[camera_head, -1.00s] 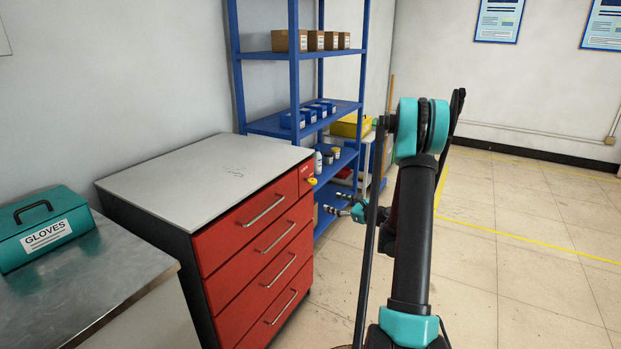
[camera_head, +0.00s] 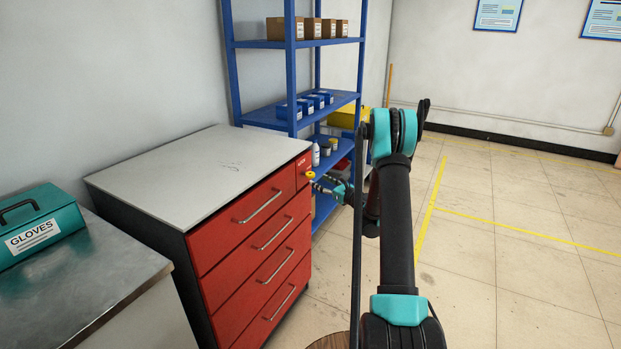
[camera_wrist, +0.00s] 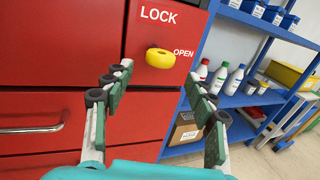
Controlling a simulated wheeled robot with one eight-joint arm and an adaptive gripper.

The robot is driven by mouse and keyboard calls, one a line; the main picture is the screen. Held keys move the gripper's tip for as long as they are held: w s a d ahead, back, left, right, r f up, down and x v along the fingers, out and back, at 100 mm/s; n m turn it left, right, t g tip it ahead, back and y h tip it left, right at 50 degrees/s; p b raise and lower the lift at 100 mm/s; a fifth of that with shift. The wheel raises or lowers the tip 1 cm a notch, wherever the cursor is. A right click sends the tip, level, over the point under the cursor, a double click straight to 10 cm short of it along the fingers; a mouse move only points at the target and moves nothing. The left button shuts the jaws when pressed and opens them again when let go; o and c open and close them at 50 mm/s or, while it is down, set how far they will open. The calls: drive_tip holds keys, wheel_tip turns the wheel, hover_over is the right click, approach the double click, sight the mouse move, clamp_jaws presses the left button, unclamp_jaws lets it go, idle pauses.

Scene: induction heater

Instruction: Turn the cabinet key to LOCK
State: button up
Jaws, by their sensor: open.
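The yellow cabinet key (camera_wrist: 160,58) sits on the red cabinet front and points sideways toward the OPEN label (camera_wrist: 183,53). The LOCK label (camera_wrist: 158,15) is above it. In the head view the key (camera_head: 310,175) is a small yellow spot at the upper right of the red cabinet (camera_head: 240,225). My gripper (camera_wrist: 159,84) is open and empty, its fingers apart to left and right below the key. In the head view my gripper (camera_head: 322,185) is close to the key; whether it touches cannot be told.
A blue shelf rack (camera_head: 292,120) with boxes and bottles (camera_wrist: 218,78) stands right of the cabinet. A teal GLOVES box (camera_head: 38,230) rests on a metal bench (camera_head: 85,270) at left. The floor at right is clear.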

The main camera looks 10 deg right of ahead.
sight(310, 176)
drive_tip(key=x, duration=0.6)
drive_tip(key=shift+w+a, duration=0.2)
drive_tip(key=shift+a, duration=0.05)
drive_tip(key=shift+c, duration=0.6)
drive_tip(key=c, duration=1.1)
drive_tip(key=shift+o, duration=0.2)
